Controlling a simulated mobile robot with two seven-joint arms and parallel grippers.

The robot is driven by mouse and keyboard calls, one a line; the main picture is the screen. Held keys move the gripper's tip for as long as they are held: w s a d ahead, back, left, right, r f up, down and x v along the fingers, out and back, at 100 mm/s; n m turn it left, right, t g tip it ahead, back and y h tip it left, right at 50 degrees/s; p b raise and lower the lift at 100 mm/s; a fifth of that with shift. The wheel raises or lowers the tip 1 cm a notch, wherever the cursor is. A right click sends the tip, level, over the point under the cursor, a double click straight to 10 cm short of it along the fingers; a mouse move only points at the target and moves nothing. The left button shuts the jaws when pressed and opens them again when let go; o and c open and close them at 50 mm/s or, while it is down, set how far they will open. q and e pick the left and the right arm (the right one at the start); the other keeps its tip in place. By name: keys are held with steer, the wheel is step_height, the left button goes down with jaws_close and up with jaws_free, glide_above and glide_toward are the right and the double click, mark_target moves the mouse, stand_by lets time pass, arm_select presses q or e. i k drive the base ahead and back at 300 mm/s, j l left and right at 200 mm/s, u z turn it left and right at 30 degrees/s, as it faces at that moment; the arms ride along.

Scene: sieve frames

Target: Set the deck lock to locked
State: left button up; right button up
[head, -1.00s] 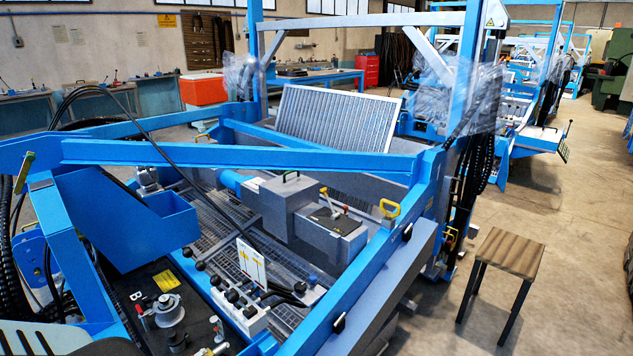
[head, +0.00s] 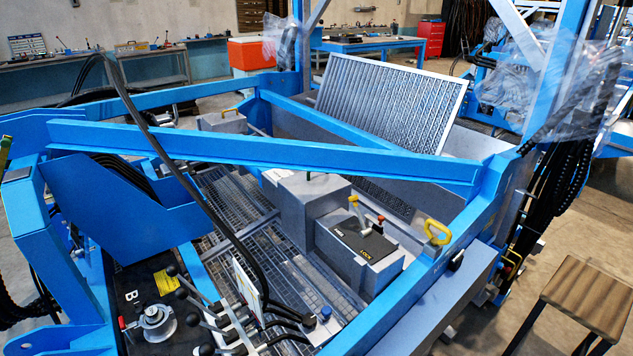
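A grey box on the blue machine carries a black plate (head: 352,243) with small pale markings too small to read surely. Neither of my grippers is in view.
A yellow handle (head: 437,231) stands on the right rail. Several black-knobbed levers (head: 190,297) and hoses are in front. A wooden-topped stool (head: 590,296) stands at the lower right, with bare floor beside it.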

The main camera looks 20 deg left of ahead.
mark_target(366, 231)
steer(key=i+j+u, duration=0.2)
steer(key=i, duration=0.35)
steer(key=l+u, duration=0.2)
steer(key=u, duration=0.25)
steer(key=l+u, duration=0.2)
steer(key=u, duration=0.25)
steer(key=l+u, duration=0.15)
steer(key=u, duration=0.3)
